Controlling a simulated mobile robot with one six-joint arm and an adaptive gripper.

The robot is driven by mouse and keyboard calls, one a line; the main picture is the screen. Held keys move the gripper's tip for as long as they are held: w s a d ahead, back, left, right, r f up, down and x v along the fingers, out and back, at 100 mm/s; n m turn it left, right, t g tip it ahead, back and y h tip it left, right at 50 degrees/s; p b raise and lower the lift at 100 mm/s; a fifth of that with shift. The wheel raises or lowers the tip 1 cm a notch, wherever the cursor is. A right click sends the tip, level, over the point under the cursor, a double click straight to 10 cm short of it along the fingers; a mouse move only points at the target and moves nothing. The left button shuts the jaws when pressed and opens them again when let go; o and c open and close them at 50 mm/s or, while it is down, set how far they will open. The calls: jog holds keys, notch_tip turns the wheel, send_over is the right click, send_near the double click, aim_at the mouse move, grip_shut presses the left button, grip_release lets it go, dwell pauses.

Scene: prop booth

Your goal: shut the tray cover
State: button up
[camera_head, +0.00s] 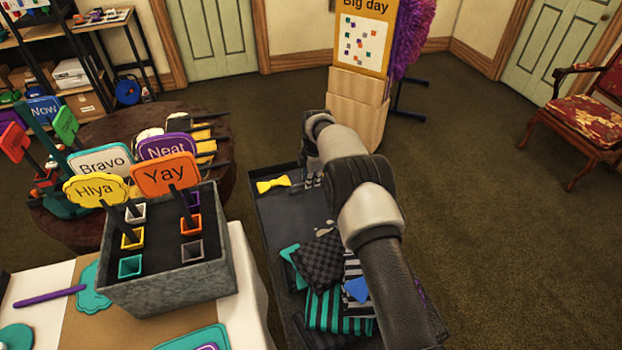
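A long dark tray (262,222) stands right of the white-topped table, open at the top in the part I see. A yellow bow tie (272,185) lies near its far end. Folded checked cloth (318,262), striped cloth (325,311) and a blue piece (357,290) lie in its near part. I cannot make out a cover; my arm hides much of the tray's right side. My gripper (313,181) points down over the tray's far end, just right of the bow tie. Its fingertips are small and partly hidden, so their opening is unclear.
A grey box (170,290) of sign paddles stands on the table (245,290) to the left. A round brown table (75,230) is behind it. A tan display stand (357,105) stands beyond the tray. Carpet (500,220) is clear to the right, up to a red chair (585,115).

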notch_tip(320, 180, up, 11)
jog(key=s, duration=0.2)
jog(key=shift+d, duration=0.35)
jog(key=shift+c, duration=0.3)
